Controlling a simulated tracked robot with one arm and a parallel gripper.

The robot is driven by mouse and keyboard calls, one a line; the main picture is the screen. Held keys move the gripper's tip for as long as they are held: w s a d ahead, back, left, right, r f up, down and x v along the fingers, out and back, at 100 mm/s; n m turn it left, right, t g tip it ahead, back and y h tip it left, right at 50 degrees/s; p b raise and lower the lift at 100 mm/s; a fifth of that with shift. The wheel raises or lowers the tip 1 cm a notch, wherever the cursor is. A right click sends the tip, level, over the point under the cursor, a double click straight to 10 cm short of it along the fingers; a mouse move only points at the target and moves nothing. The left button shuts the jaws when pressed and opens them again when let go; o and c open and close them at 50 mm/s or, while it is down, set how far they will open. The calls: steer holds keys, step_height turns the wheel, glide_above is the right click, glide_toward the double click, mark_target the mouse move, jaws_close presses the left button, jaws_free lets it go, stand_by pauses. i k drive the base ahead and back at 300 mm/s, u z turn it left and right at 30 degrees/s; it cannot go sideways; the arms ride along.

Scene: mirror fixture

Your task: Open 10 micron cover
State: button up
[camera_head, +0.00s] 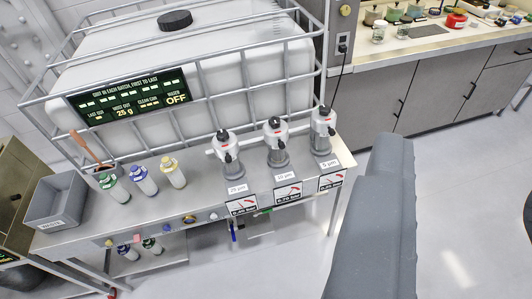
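Three grey filter housings with white heads and dark tops stand in a row at the right end of a steel bench. The middle 10 µm housing (277,157) stands behind a label (286,177) reading 10 µm; its white cover (275,132) sits on top with a dark knob. The 25 µm housing (230,169) is to its left and the 5 µm housing (321,142) to its right. All three covers look seated. No gripper fingers can be made out. A grey part of my arm fills the lower right, apart from the housings.
A caged white tank (215,75) with a dark display (133,94) stands behind the housings. Several bottles (173,172) and a grey bin (57,201) are on the bench's left. Gauges (288,193) line its front edge. A cabinet counter (430,45) is at back right; floor (465,190) is clear.

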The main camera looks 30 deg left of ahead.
mark_target(278, 136)
steer(key=u, duration=0.15)
steer(key=i, duration=1)
